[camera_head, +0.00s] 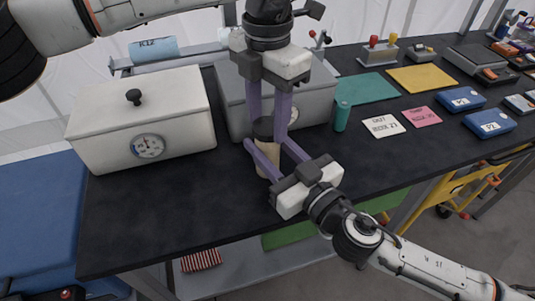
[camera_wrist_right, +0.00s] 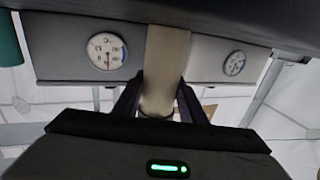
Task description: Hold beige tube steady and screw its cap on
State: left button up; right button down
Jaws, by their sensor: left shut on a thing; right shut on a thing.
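The beige tube (camera_head: 266,165) is upright above the dark table in the head view, with its dark cap (camera_head: 263,128) at its top. My left gripper (camera_head: 267,119) comes down from above and is shut on the cap. My right gripper (camera_head: 267,147) reaches in from the lower right and is shut around the tube below the cap. The right wrist view shows the tube (camera_wrist_right: 165,60) between the right gripper's fingers (camera_wrist_right: 158,95). The fingers partly hide the joint between cap and tube, so I cannot tell how far the cap is screwed on.
Two lidded boxes with dials, one white (camera_head: 185,120) and one grey (camera_head: 315,100), stand behind the tube. A green cylinder (camera_head: 342,115) stands to the right. Cards, coloured mats and blue cases (camera_head: 460,99) lie farther right. The front left tabletop (camera_head: 150,220) is clear.

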pick_arm(q)
jog(key=shift+m, duration=0.4)
jog(key=o, duration=1.2)
jog(key=shift+o, duration=0.2)
jog(key=shift+r, duration=0.15)
notch_tip(320, 180, up, 12)
pick_arm(e)
jog(key=c, duration=1)
grip_release()
jog(key=shift+c, duration=0.2)
jog(key=shift+s, duration=0.1)
